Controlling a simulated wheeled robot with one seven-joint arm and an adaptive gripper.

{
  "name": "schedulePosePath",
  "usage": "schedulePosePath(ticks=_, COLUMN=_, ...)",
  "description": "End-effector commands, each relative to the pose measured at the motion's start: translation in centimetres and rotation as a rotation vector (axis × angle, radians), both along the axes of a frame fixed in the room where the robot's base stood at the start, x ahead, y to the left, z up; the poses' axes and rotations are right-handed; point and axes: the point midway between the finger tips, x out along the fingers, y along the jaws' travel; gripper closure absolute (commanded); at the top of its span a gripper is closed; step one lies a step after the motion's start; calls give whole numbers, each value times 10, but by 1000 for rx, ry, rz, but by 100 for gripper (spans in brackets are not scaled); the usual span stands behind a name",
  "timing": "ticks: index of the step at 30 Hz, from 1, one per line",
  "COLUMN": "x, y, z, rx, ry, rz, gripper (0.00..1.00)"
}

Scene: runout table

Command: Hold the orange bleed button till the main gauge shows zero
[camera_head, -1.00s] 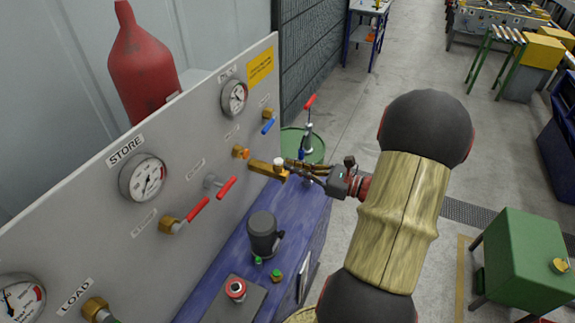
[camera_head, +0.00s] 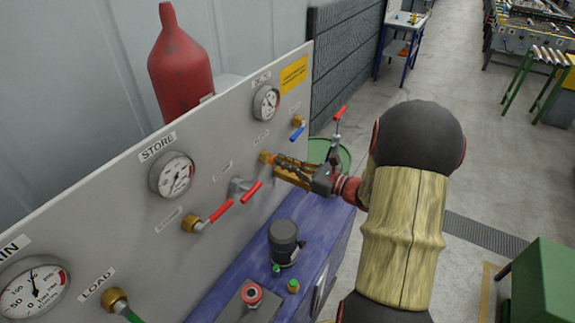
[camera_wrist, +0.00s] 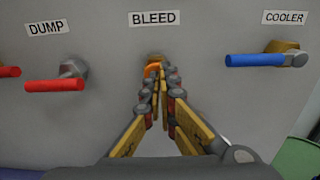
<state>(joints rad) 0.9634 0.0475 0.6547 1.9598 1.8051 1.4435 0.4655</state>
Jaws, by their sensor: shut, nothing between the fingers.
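The orange bleed button (camera_wrist: 150,67) sits under the BLEED label on the grey panel, mostly hidden behind my fingertips in the wrist view. It also shows as a small orange patch in the head view (camera_head: 265,157). My gripper (camera_head: 279,165) is shut and empty, fingers pointing straight at the panel. In the wrist view my gripper (camera_wrist: 155,76) has its tips at the button. I cannot tell whether the button is pressed in. The main gauge (camera_head: 36,299) is at the panel's lower left, its needle pointing roughly upward, off zero.
A red dump handle (camera_wrist: 54,85) is left of the button and a blue cooler handle (camera_wrist: 256,60) is right. The store gauge (camera_head: 172,176) is higher on the panel. A dark cylinder (camera_head: 284,240) and a red push button (camera_head: 252,294) stand on the blue bench below.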

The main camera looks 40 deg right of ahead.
Motion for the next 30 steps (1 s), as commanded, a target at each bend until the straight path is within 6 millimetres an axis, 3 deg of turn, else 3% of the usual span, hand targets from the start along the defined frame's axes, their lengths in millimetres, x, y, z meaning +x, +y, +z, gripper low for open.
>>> schedulePosePath(ticks=6, x=2, y=1, z=0, rx=0, ry=0, rz=1, gripper=100)
schedulePosePath(ticks=13, x=21, y=8, z=0, rx=0, ry=0, rz=3, gripper=100)
schedulePosePath(ticks=30, x=22, y=8, z=2, rx=-4, ry=-4, rz=3, gripper=100)
